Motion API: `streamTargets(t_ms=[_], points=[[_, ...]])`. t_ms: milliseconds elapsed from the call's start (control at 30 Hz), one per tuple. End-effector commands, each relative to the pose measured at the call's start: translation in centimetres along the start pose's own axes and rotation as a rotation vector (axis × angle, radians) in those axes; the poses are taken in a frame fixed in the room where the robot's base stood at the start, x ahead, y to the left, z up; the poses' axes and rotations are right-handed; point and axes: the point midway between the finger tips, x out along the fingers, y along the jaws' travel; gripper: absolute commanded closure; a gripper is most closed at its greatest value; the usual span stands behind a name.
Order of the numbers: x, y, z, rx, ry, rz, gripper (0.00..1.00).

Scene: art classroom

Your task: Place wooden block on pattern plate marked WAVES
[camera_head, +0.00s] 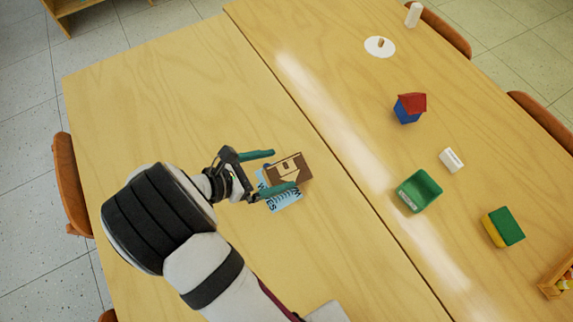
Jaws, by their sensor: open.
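The wooden block (288,168), brown with a light pattern on its upper face, is on or just above the light blue pattern plate (284,202). The plate shows part of its lettering along the near edge, and the block hides its far part. I cannot tell whether the block touches the plate. My gripper (278,170) is open, with one teal finger at the block's far left and the other along its near side. A gap shows between the far finger and the block.
On the right table are a red and blue block pair (409,108), a green bin (419,190), a white box (451,160) and a yellow and green block (503,228). A white disc (380,47) lies at the back. The left table (160,110) is clear around the plate.

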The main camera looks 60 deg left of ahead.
Motion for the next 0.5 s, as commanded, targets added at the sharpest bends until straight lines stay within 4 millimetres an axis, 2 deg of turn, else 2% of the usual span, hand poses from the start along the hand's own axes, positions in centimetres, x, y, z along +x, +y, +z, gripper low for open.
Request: streamTargets(t_ms=[33, 100, 200, 333, 500], points=[[-1.6, 0.1, -0.1, 0.000, 0.001, 0.006, 0.00], [-3.6, 0.1, 0.0, 0.001, 0.001, 0.005, 0.00], [-6.0, 0.1, -0.1, 0.000, 0.001, 0.004, 0.00], [-7.7, 0.0, 0.0, 0.000, 0.000, 0.000, 0.00], [-8.1, -0.1, 0.1, 0.005, 0.002, -0.005, 0.00]])
